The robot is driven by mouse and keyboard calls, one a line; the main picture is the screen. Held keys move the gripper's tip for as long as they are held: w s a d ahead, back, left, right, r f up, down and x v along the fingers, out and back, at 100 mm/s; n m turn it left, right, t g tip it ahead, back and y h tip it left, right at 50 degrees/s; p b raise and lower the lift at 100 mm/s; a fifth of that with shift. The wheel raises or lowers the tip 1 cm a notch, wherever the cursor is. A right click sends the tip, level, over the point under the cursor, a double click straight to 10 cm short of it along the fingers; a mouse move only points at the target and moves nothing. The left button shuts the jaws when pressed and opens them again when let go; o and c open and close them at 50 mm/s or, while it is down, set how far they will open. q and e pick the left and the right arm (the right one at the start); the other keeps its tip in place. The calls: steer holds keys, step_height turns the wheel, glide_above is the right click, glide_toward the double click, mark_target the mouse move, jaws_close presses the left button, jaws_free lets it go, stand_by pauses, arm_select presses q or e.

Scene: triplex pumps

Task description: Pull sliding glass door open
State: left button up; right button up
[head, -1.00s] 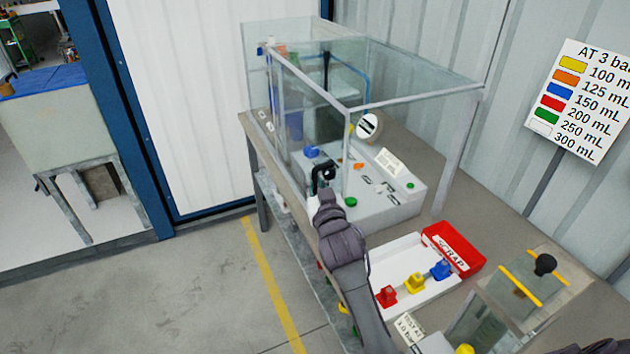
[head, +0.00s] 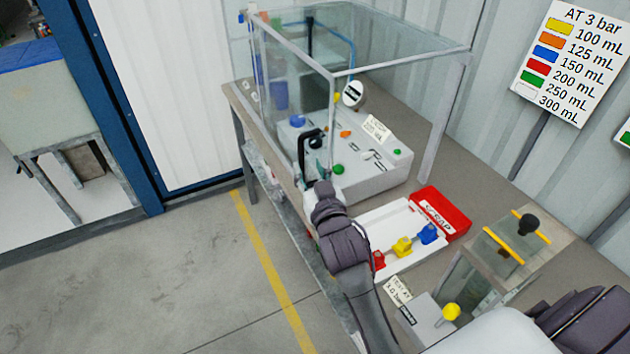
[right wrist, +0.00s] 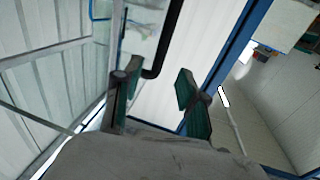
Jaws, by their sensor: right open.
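The sliding glass door (head: 290,105) is a clear panel on the aisle-facing side of a framed glass enclosure on the bench. Its black bar handle (head: 305,145) stands upright near the enclosure's near corner post. My right gripper (head: 318,172) is at the lower end of the handle, its fingers partly hidden by my wrist. In the right wrist view, the two green-padded fingers of my right gripper (right wrist: 157,96) are apart. The black handle (right wrist: 169,38) shows beyond and between them, its bent end close to the left finger; contact cannot be told. My left gripper is out of view.
Inside the enclosure is a grey panel (head: 372,175) with coloured knobs. A white tray (head: 385,222) with coloured parts, a red scrap bin (head: 442,212) and a glass-sided box (head: 485,285) stand on the bench to the right. The floor (head: 200,290) at left is clear.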

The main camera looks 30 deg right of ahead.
steer(key=s, duration=0.4)
steer(key=shift+s+a, duration=0.15)
steer(key=shift+a, duration=0.2)
